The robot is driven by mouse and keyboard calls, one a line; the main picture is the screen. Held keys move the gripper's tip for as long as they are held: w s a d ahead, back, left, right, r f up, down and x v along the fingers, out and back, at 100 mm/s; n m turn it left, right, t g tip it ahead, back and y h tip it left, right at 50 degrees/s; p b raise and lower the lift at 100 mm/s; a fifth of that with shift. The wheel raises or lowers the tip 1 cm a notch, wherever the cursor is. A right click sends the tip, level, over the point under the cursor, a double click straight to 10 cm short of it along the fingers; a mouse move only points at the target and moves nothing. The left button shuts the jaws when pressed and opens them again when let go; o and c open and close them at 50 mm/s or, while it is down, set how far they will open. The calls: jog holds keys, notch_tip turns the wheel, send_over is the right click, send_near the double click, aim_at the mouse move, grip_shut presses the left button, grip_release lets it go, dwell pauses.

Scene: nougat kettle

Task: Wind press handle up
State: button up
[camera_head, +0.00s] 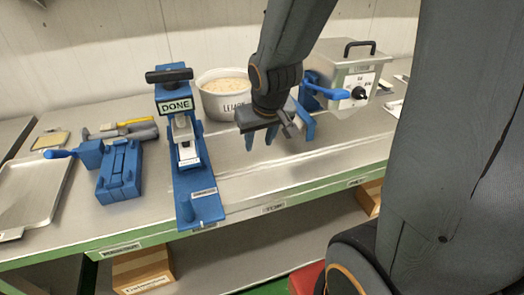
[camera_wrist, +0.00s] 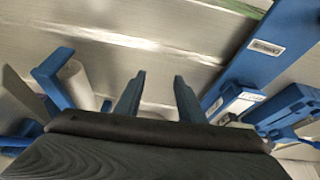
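The press (camera_head: 197,178) is a tall blue frame on a long blue base, standing left of centre on the bench. Its handle (camera_head: 169,75) is a black horizontal bar at the very top, above a plate reading DONE (camera_head: 175,105). My gripper (camera_head: 260,139) hangs over the bench to the right of the press, apart from it and lower in the picture than the handle. In the wrist view its two fingers (camera_wrist: 157,92) are spread with nothing between them. The press base (camera_wrist: 240,75) shows at the right there; I cannot make out the handle in that view.
A white tub (camera_head: 221,102) of pale grains stands behind my gripper. A grey kettle box (camera_head: 345,75) with a blue lever (camera_head: 327,92) is at right. A blue clamp block (camera_head: 120,172) and a metal tray (camera_head: 32,190) lie left. The front bench strip (camera_head: 300,170) is clear.

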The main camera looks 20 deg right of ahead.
jog(key=s, duration=0.1)
jog(key=s+f+g, duration=0.1)
jog(key=s, duration=0.1)
dwell(0.4)
